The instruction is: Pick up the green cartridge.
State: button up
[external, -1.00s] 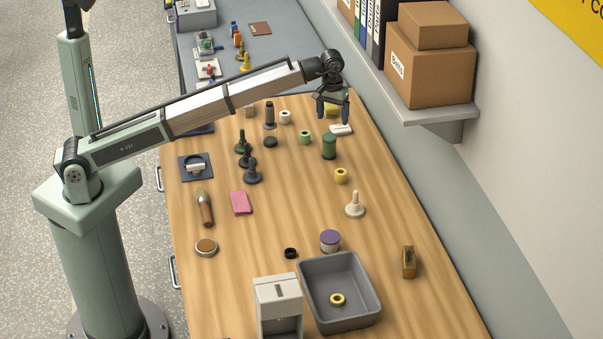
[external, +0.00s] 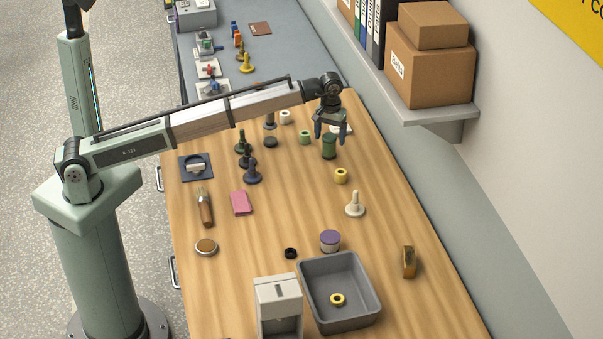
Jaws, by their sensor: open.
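A dark green upright cylinder (external: 329,149), which looks like the green cartridge, stands on the wooden table in the external view. My gripper (external: 330,136) points down with its two fingers apart, at the cylinder's top in the picture. I cannot tell how high above it the fingertips are or whether they touch. A smaller light green spool (external: 305,137) stands just to its left. A dark green pawn-shaped piece (external: 242,146) stands farther left.
A white flat item (external: 343,131) lies partly hidden behind my gripper. A yellow spool (external: 341,175) and a cream peg (external: 355,205) stand nearer the front. A grey bin (external: 371,275) holds a yellow ring.

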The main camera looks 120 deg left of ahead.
aim_at(329, 145)
jog(key=shift+s+d+f, duration=0.1)
jog(key=shift+f, duration=2.2)
jog(key=c, duration=1.2)
jog(key=shift+r, duration=0.1)
jog(key=shift+c, duration=0.2)
